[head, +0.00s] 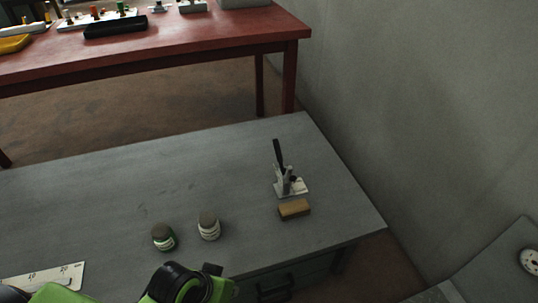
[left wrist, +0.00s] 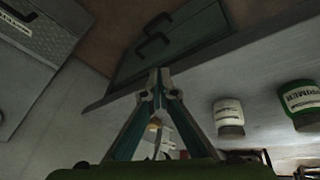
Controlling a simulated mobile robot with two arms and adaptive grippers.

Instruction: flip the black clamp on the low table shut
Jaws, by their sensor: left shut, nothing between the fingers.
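The black clamp (head: 279,157) stands on the grey low table (head: 110,185). Its long black handle points up, tilted slightly left, above a pale metal base (head: 291,187). In the left wrist view, a pale part that looks like the clamp's base (left wrist: 166,147) shows small between my fingers, partly hidden. My left gripper (left wrist: 158,80) has its teal fingers closed to a point with nothing between them. In the head view only green and black parts of my left arm show at the bottom, left of and nearer than the clamp. My right gripper is not in view.
A wooden block (head: 294,209) lies just in front of the clamp. A grey-lidded jar (head: 209,225) and a green jar (head: 163,237) stand to its left. A white marked plate (head: 50,278) lies at front left. A red table (head: 180,45) stands behind; a wall is right.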

